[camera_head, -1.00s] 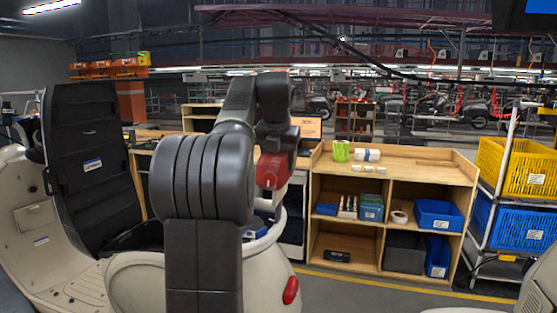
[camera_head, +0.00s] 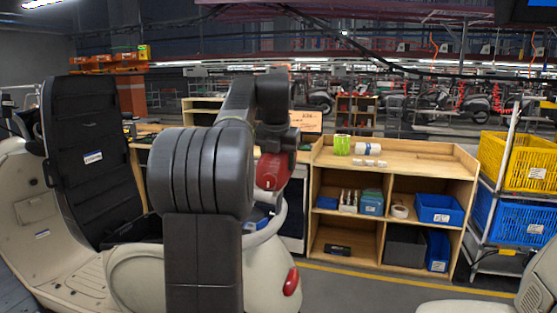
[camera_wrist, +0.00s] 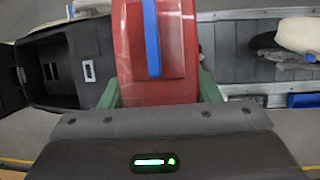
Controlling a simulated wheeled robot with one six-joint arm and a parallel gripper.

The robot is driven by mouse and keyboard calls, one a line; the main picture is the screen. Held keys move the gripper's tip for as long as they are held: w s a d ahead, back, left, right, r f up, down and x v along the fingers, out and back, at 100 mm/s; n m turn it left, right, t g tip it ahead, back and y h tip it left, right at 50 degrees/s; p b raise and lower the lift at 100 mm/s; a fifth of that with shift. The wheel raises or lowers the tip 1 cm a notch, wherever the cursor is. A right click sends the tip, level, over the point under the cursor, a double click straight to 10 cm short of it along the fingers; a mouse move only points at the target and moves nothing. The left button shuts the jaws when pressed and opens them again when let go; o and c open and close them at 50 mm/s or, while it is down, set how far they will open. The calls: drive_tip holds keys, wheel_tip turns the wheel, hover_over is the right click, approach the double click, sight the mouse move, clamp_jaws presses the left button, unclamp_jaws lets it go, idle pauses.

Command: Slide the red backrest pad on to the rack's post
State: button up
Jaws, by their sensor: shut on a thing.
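The red backrest pad (camera_head: 271,171) is held in my gripper, above the rear of a cream scooter. In the wrist view the pad (camera_wrist: 182,50) fills the upper middle, with a blue strip along its face. My gripper (camera_wrist: 158,90) is shut on it, with a green finger at each side. The rack (camera_head: 268,230) shows as a pale curved rail at the scooter's rear, below the pad and apart from it in the head view. My arm hides part of the rack. I cannot make out its post in either view.
The scooter's raised black seat (camera_head: 92,190) stands left of my arm. A wooden shelf unit (camera_head: 392,180) with blue bins stands behind, right of centre. A cart with yellow (camera_head: 518,165) and blue crates is at the far right. Another cream scooter edge (camera_head: 470,307) shows at lower right.

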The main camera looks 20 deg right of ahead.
drive_tip(key=shift+f, duration=0.15)
drive_tip(key=shift+a+f+b, duration=0.1)
drive_tip(key=shift+f+b, duration=0.45)
drive_tip(key=shift+f, duration=0.75)
drive_tip(key=o, duration=1.3)
drive_tip(key=v, duration=1.3)
drive_tip(key=shift+s+r+p, duration=0.1)
drive_tip(key=shift+r+p, duration=0.2)
drive_tip(key=shift+r, duration=0.1)
drive_tip(key=x, duration=1.3)
drive_tip(key=shift+f, duration=0.4)
drive_tip(key=shift+r, duration=0.3)
